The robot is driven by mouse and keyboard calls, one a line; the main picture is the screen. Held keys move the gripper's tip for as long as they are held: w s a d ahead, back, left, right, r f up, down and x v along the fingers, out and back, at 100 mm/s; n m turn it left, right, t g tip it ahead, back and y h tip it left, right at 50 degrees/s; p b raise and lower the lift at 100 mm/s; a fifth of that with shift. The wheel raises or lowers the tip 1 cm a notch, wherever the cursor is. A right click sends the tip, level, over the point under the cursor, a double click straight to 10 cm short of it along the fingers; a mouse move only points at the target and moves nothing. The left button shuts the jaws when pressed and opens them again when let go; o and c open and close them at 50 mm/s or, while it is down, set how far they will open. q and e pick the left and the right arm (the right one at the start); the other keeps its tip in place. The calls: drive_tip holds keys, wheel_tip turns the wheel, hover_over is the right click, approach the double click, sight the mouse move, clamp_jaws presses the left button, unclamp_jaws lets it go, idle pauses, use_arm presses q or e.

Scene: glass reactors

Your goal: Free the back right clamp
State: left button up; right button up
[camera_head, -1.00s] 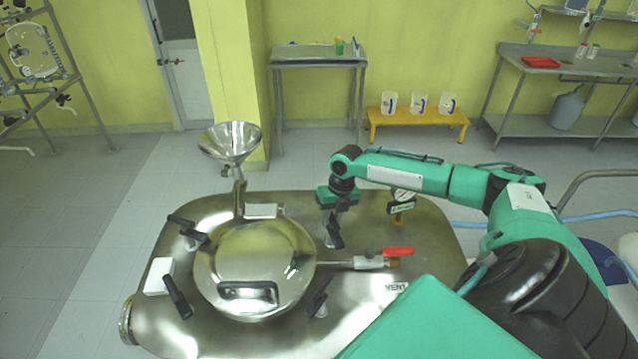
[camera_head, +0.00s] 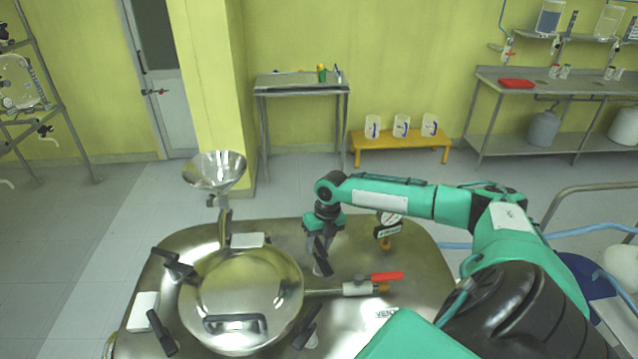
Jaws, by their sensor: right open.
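The back right clamp (camera_head: 321,262) has a black handle and a pale base. It stands on the steel vessel top just right of the round lid (camera_head: 238,292). My right gripper (camera_head: 323,239) points down right above this clamp, its jaws open around or close to the top of the handle. Its fingers are small and dark against the black handle, so I cannot tell whether they touch it. My left gripper is not in view.
Other black clamps stand at the back left (camera_head: 176,263), front left (camera_head: 160,333) and front right (camera_head: 307,328) of the lid. A red-handled valve (camera_head: 366,285), a gauge (camera_head: 389,222) and a steel funnel (camera_head: 215,170) are close by.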

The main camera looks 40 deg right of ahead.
wheel_tip(320, 180, up, 13)
drive_tip(key=d+b, duration=0.2)
drive_tip(key=b, duration=0.1)
drive_tip(key=shift+s+d+r+b, duration=0.15)
drive_tip(key=shift+s+d+b, duration=0.15)
drive_tip(key=shift+s, duration=0.15)
